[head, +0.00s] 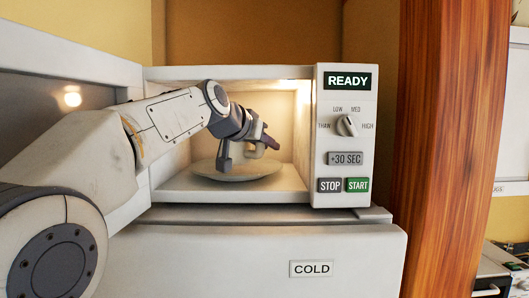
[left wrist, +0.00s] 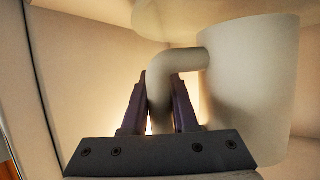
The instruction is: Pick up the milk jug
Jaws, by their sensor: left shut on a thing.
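The milk jug (left wrist: 250,95) is plain, pale and smooth, with a curved handle, at the right of the left wrist view. My left gripper (left wrist: 162,92) is shut on the handle, with one dark finger on each side of it. In the head view my left gripper (head: 247,152) is inside the open microwave (head: 160,73), above the round pale turntable (head: 238,177). There the gripper hides most of the jug, and only a small pale part shows. I cannot tell whether the jug touches the turntable. My right gripper is not in view.
The microwave's control panel (head: 345,140) reads READY and borders the opening on the right. A white cabinet marked COLD (head: 310,268) is below. A wooden post (head: 450,150) stands at the right. The cavity walls are close around my gripper.

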